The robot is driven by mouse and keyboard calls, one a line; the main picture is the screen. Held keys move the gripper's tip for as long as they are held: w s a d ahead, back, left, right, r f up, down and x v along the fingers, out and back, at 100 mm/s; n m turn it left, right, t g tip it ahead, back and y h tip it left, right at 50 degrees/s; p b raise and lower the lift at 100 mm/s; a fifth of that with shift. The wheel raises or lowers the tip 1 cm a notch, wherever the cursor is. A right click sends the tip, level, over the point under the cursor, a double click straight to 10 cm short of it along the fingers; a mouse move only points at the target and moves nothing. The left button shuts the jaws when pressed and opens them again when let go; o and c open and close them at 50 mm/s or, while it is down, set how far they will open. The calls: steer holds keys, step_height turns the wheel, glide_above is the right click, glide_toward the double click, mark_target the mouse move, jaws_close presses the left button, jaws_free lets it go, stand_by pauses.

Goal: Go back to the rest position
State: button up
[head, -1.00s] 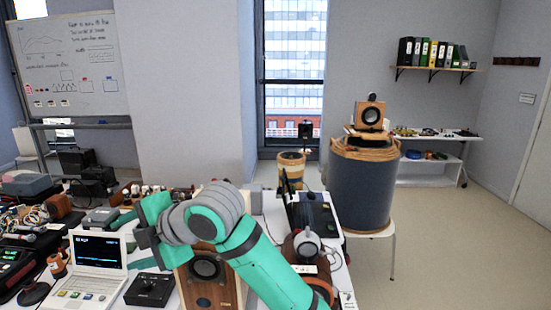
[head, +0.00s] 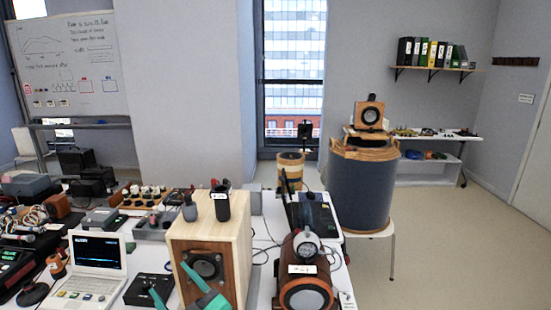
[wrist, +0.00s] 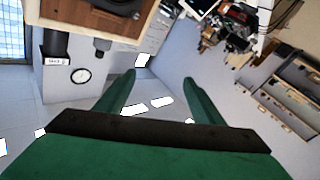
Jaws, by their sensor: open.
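My gripper (head: 182,294) shows only as two green fingertips at the bottom edge of the head view, in front of the wooden speaker; the rest of my arm is out of that view. In the wrist view my gripper (wrist: 160,78) has its two green fingers spread wide, with nothing between them. The wooden speaker (head: 238,232) stands on the table, its dark cone facing me. A black cup-like holder (head: 222,206) and a small grey object (head: 190,208) are on its top.
A white laptop (head: 97,251) and a black control box (head: 148,289) lie left of the speaker. A round-faced device with a gauge (head: 306,270) stands to the right. Equipment crowds the left table. A large blue drum (head: 362,190) stands behind; the right floor is clear.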

steer(key=s+d+f+m+t+h, duration=0.2)
steer(key=s+d+f+m+h, duration=0.4)
steer(key=f, duration=0.5)
steer(key=s+d+f+m+t+h, duration=0.2)
steer(key=s+d+f+m+h, duration=0.3)
steer(key=s+d+f, duration=0.4)
steer(key=s+d+f+m+g+h, duration=0.1)
steer(key=s+d, duration=0.3)
steer(key=s, duration=0.8)
steer(key=s+d+f+m+h, duration=0.1)
steer(key=s+d+f, duration=0.2)
steer(key=s, duration=1)
steer(key=shift+d+g+h, duration=0.3)
steer(key=shift+d+g, duration=0.1)
steer(key=shift+d, duration=0.75)
steer(key=shift+s, duration=0.15)
